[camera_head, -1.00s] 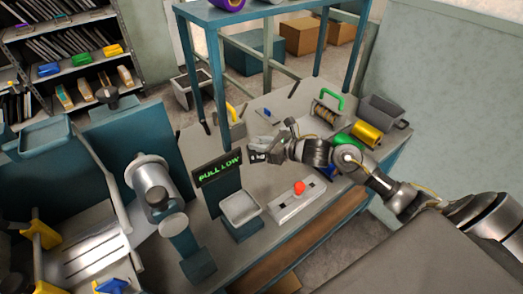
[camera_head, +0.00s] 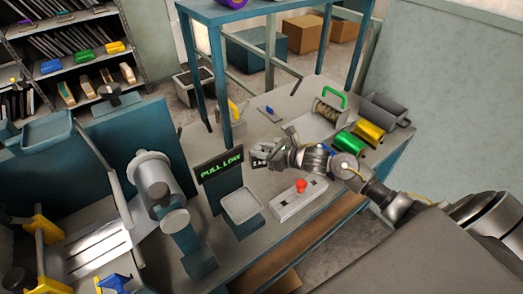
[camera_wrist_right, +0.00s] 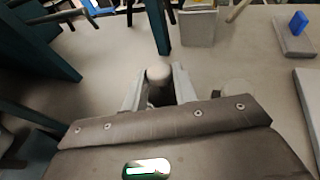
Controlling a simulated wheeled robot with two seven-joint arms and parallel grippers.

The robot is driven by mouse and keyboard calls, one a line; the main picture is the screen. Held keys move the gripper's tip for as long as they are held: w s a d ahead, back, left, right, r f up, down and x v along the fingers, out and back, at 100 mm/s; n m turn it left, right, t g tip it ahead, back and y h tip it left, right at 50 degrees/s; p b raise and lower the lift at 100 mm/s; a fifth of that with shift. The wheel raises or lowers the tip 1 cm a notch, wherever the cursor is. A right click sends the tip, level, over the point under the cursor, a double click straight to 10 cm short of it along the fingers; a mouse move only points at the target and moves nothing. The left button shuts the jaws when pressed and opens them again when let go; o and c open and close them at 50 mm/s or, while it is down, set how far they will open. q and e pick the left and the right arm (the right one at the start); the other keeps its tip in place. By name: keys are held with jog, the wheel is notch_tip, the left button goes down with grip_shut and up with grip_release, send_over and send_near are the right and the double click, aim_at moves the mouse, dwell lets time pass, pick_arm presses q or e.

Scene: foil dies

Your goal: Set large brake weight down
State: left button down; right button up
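My right gripper (camera_head: 264,153) is over the grey bench, behind the red-button box and to the right of the display. In the right wrist view, its two fingers (camera_wrist_right: 160,84) close on a pale, round-topped knob, which looks like the top of the large brake weight (camera_wrist_right: 159,72). The gripper's dark body hides the lower part of the weight, so I cannot tell whether it touches the bench. Another pale round piece (camera_wrist_right: 236,88) shows just right of the fingers, partly hidden. My left gripper is not in view.
A "PULL LOW" display (camera_head: 219,167), a pale tray (camera_head: 241,206) and a red-button box (camera_head: 298,199) stand nearby. Gold (camera_head: 369,133) and green (camera_head: 347,143) rolls lie beside a grey bin (camera_head: 386,112).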

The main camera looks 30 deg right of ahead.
jog(key=o, duration=0.3)
jog(key=shift+o, duration=0.2)
jog(key=shift+s+d+r, duration=0.1)
jog(key=shift+s+r, duration=0.05)
jog(key=shift+s, duration=0.05)
pick_arm(q)
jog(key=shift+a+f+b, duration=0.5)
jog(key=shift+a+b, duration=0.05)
jog(key=shift+b, duration=0.05)
pick_arm(e)
jog(key=v, duration=1.1)
jog(key=shift+s+d, duration=0.2)
jog(key=shift+s, duration=0.05)
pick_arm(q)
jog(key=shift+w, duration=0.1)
pick_arm(e)
jog(key=shift+r, duration=0.1)
